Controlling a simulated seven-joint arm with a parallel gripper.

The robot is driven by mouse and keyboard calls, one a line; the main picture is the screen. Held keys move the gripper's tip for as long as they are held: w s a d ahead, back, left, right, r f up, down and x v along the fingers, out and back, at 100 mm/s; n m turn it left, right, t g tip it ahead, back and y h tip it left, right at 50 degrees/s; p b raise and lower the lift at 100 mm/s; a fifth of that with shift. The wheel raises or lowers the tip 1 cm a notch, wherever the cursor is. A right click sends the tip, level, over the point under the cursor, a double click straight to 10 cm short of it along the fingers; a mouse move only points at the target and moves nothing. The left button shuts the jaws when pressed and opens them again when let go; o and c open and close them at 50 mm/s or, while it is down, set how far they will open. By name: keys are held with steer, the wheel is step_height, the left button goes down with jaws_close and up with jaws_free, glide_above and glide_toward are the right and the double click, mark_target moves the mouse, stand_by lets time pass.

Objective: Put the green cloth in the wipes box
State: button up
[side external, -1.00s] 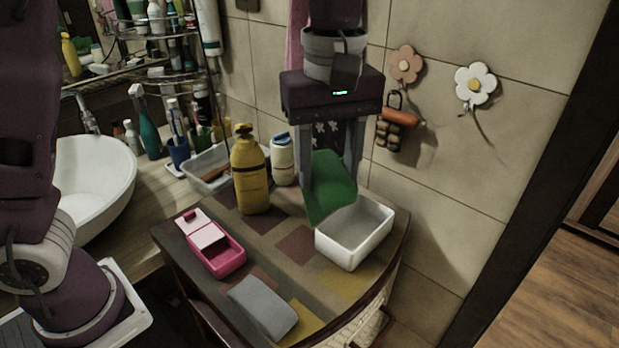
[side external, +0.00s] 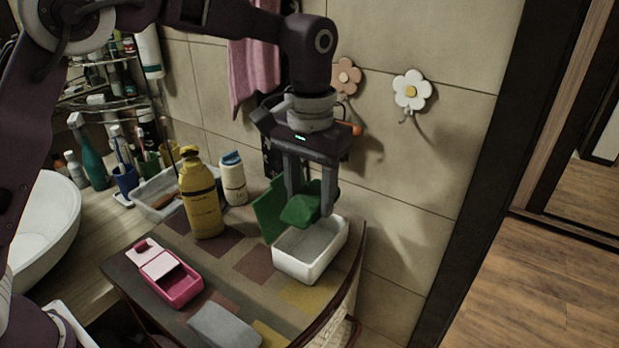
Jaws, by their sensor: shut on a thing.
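The green cloth (side external: 302,211) is held between the fingers of my gripper (side external: 309,206), which is shut on it. One part bunches between the fingertips, and another part (side external: 269,210) hangs to the left. The cloth is over the back edge of an open white box (side external: 296,270); whether it touches the rim I cannot tell. A pink box (side external: 181,288) with its lid raised stands at the front left of the cabinet top. It looks like a wipes box, and its inside looks dark.
A yellow bottle (side external: 201,200) and a white bottle (side external: 234,180) stand left of my gripper. A grey folded cloth or pad (side external: 225,326) lies at the front. A tiled wall with flower hooks (side external: 412,91) is close behind. The patterned top between the boxes is clear.

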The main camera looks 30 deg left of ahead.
steer(key=shift+f, duration=2.75)
steer(key=o, duration=1.4)
step_height(320, 180, up, 6)
steer(key=shift+r, duration=0.6)
